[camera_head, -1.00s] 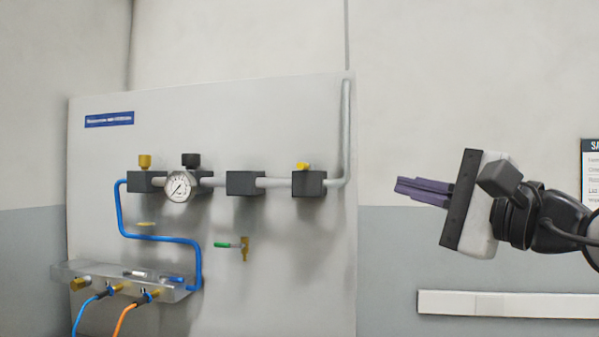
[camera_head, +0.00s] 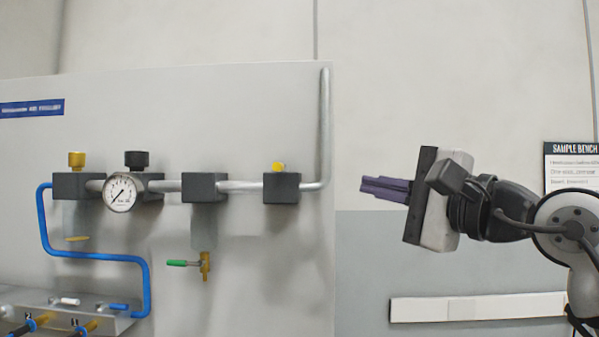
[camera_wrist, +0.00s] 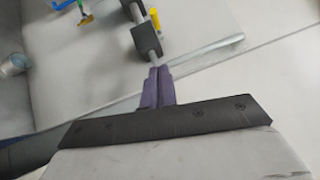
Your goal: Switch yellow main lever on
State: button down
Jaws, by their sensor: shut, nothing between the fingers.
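The yellow main lever (camera_head: 279,167) sits on top of the rightmost dark block (camera_head: 281,188) on the panel's pipe. It looks small and foreshortened in the head view. In the wrist view the yellow lever (camera_wrist: 154,18) shows beside a dark block (camera_wrist: 146,40), beyond my fingertips. My gripper (camera_head: 364,189) has purple fingers pressed together, pointing left toward the panel. It is to the right of the lever and a little lower in the head view, apart from it and empty. My gripper also shows in the wrist view (camera_wrist: 159,70).
The panel (camera_head: 100,215) carries a pressure gauge (camera_head: 120,194), a green-handled valve (camera_head: 184,263), a blue hose (camera_head: 95,257) and a vertical pipe (camera_head: 325,125) just right of the lever. A white ledge (camera_head: 480,308) is low on the wall. Space between gripper and panel is clear.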

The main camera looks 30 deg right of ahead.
jog(key=p, duration=0.4)
send_near(283, 169)
jog(key=w+d, duration=0.2)
jog(key=w, duration=0.2)
jog(key=shift+w+a+r+p, duration=0.25)
jog(key=shift+w+a, duration=0.2)
jog(key=shift+a, duration=0.15)
jog(key=shift+w+a+r+p, duration=0.1)
jog(key=shift+w+a+p, duration=0.15)
jog(key=shift+w+a, duration=0.3)
jog(key=shift+a+h+b, duration=0.15)
jog(key=shift+h+b, duration=0.15)
